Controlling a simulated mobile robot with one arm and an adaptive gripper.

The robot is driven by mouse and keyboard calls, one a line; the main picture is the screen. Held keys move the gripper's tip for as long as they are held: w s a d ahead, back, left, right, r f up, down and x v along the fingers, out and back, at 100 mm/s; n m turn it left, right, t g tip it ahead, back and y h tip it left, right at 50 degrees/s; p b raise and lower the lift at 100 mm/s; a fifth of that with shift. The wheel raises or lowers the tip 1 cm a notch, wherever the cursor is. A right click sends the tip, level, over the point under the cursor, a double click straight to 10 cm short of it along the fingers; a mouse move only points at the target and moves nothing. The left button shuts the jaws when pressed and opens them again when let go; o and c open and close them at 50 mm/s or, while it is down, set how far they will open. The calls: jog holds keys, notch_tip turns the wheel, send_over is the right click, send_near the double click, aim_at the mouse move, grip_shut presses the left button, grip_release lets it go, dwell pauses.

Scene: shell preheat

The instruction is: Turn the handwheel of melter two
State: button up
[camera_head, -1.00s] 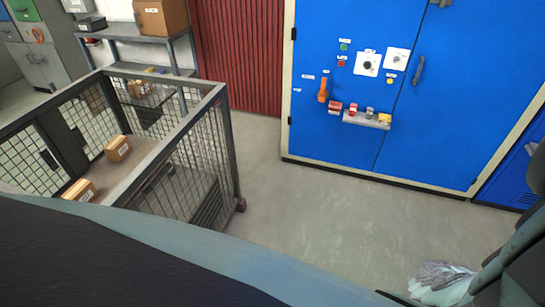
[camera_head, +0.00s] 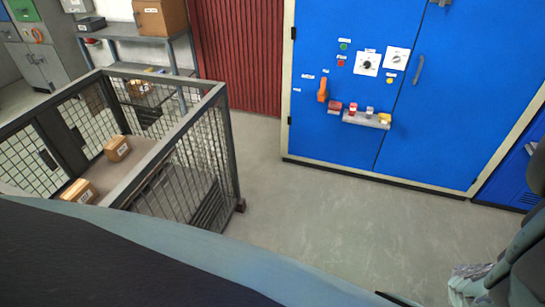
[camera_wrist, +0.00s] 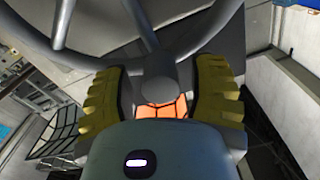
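The grey handwheel (camera_wrist: 150,62) fills the upper part of the wrist view, with its curved rim, spokes and round hub. I cannot read which melter it belongs to. My gripper (camera_wrist: 158,92) has two yellow ribbed fingers set wide apart, one on each side of the hub. The fingers overlap the wheel in the picture, and I cannot tell whether they touch it. A small orange patch shows below the hub between the fingers. The handwheel is not visible in the head view.
In the head view a blue cabinet (camera_head: 340,130) with knobs, buttons and an orange handle (camera_head: 322,90) stands at the right. A wire-mesh cart (camera_head: 232,150) with cardboard boxes (camera_head: 117,148) stands at the left. Bare floor (camera_head: 330,220) lies between them.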

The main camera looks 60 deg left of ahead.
grip_shut()
jog(key=shift+s+d+m, duration=0.25)
jog(key=shift+m, duration=0.15)
dwell(0.6)
